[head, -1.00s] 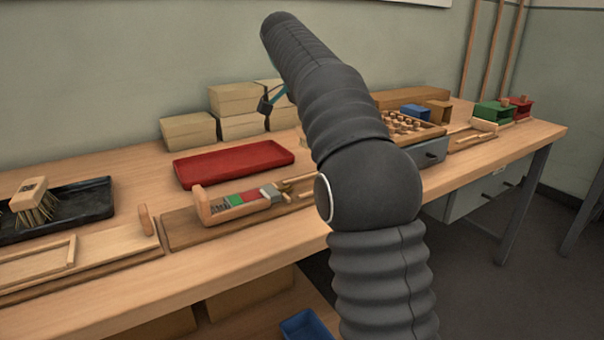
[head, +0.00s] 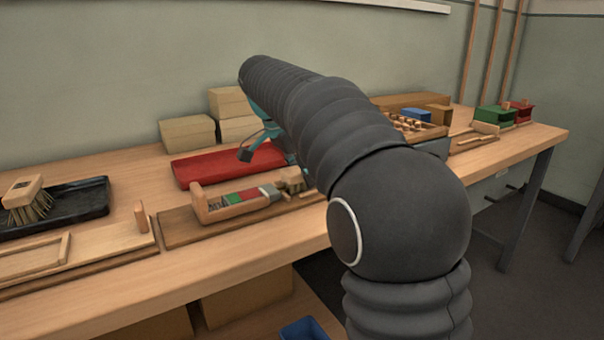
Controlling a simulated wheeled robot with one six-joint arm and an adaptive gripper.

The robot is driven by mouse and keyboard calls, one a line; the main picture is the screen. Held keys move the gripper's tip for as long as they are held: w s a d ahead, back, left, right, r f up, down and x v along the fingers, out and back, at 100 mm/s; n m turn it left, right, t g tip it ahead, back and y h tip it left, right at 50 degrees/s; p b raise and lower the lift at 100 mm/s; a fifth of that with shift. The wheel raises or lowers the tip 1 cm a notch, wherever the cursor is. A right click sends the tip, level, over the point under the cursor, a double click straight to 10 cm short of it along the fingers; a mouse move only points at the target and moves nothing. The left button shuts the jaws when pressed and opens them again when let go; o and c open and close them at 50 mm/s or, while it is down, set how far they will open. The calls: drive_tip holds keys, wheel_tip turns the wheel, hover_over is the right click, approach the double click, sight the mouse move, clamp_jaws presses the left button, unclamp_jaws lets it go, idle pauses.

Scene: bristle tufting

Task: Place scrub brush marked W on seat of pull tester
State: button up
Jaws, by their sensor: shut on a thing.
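The pull tester (head: 232,206) is a wooden fixture with a red, green and dark scale and a grey clamp, lying on the bench left of my arm. My gripper (head: 289,163) is low over the tester's right end, partly hidden behind my arm. It is shut on a small tan wooden brush (head: 291,182) with bristles, beside the grey clamp. I cannot read any W mark on it. I cannot tell whether the brush touches the seat, which my arm and the brush partly hide.
A red tray (head: 200,170) lies behind the tester. Another brush (head: 26,200) stands on a black tray (head: 85,199) at left, behind a wooden jig (head: 100,244). Cartons (head: 188,133) stand along the wall. A peg-filled box (head: 420,130) and green and red bins (head: 495,115) are at right.

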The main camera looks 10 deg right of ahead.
drive_tip(key=shift+f, duration=0.2)
drive_tip(key=o, duration=1.1)
drive_tip(key=shift+r, duration=0.1)
drive_tip(key=p+v, duration=0.2)
drive_tip(key=v, duration=1)
drive_tip(key=shift+r+p, duration=0.15)
drive_tip(key=shift+p, duration=0.2)
